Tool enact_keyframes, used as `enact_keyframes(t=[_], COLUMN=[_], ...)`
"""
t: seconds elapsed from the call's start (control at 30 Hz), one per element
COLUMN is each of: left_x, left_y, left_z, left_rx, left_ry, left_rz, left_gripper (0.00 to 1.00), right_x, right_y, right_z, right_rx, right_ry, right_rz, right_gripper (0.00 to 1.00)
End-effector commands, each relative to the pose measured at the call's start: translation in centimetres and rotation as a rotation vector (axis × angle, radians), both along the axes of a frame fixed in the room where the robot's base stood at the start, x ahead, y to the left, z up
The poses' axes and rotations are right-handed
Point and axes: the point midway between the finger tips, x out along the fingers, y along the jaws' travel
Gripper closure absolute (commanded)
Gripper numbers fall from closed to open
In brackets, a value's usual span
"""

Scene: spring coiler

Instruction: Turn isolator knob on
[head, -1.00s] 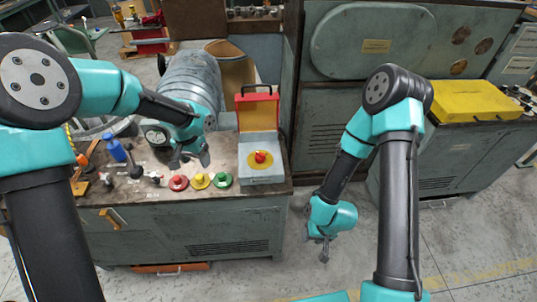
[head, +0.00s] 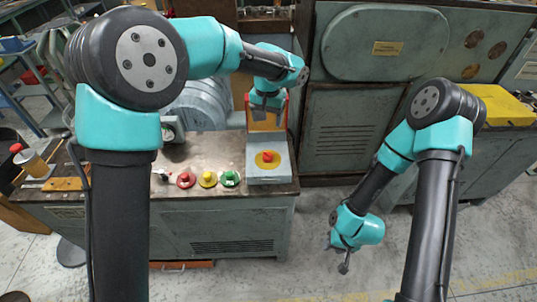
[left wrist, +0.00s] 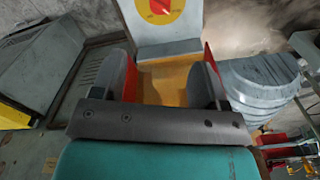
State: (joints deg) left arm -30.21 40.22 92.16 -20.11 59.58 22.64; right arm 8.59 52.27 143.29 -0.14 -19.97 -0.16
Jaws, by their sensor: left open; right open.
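The isolator knob (head: 268,155) is red on a round yellow plate, on the sloping front of a grey box (head: 268,175) at the bench's right end. It also shows at the top of the left wrist view (left wrist: 161,6). My left gripper (head: 266,106) is open and empty, above and behind the knob, in front of the red-edged orange panel (head: 252,119) at the box's back. In the left wrist view its spread fingers (left wrist: 163,78) stand before that panel, apart from the knob. My right gripper (head: 342,256) is open and empty, low over the floor right of the bench.
Red (head: 186,180), yellow (head: 207,180) and green (head: 229,179) buttons sit in a row left of the box. A grey ribbed cylinder (head: 200,105) and a gauge (head: 172,130) are behind them. A grey cabinet (head: 350,135) stands to the right. Floor in front is clear.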

Motion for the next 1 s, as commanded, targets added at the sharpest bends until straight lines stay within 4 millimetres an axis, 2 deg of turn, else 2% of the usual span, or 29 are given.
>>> enact_keyframes(t=[0.17, 0.8, 1.0], left_x=[-0.1, -0.1, -0.1], left_y=[0.0, 0.1, 0.0], left_z=[-2.2, -13.1, -15.7], left_rx=[0.001, 0.002, 0.002], left_ry=[0.004, 0.002, 0.002], left_rz=[-0.001, 0.0, -0.001], left_gripper=[0.33, 0.33, 0.33], right_x=[0.0, 0.0, 0.0], right_y=[0.0, 0.0, 0.0], right_z=[0.0, 0.0, 0.0], right_rx=[0.0, 0.0, 0.0], right_ry=[0.0, 0.0, 0.0], right_rz=[0.0, 0.0, 0.0], right_gripper=[0.57, 0.57, 0.57])
